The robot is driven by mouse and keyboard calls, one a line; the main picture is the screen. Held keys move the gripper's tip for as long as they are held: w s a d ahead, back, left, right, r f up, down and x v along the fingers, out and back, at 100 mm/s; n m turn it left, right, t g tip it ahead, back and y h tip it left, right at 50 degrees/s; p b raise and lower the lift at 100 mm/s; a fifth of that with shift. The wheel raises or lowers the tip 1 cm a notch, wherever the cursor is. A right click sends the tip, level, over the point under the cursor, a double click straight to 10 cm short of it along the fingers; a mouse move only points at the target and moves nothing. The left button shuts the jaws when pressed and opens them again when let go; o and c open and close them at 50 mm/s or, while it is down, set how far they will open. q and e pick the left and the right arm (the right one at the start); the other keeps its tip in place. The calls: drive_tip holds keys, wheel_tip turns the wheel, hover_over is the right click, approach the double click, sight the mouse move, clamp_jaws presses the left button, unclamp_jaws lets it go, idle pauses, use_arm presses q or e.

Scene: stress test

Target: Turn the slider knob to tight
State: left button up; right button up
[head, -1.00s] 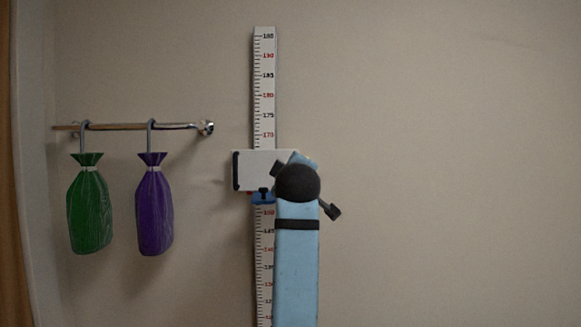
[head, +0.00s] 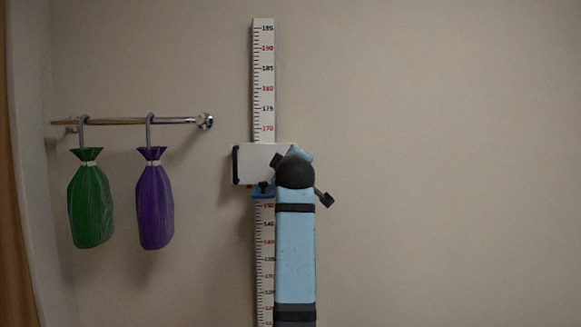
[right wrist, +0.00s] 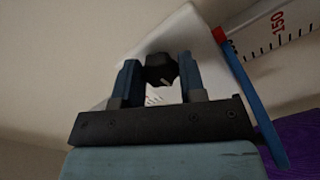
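A white slider block (head: 253,160) rides on the measuring scale (head: 264,70) on the wall. In the right wrist view the black knob (right wrist: 160,69), with a small white mark, sits on the white slider face (right wrist: 185,32). The two blue fingers of my right gripper (right wrist: 160,75) flank the knob and appear to press on both sides. In the head view my right arm covers this knob and the right part of the slider. A blue bracket with a black piece (head: 263,190) hangs at the slider's lower edge. My left gripper is not in view.
A wall rail (head: 125,121) at left holds a green bag (head: 91,205) and a purple bag (head: 154,205) on hooks. The wall right of the scale is bare. A blue strip (right wrist: 255,100) shows beside my right gripper in the wrist view.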

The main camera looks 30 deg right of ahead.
drive_tip(key=shift+m, duration=8.1)
drive_tip(key=o, duration=0.9)
drive_tip(key=shift+s, duration=0.15)
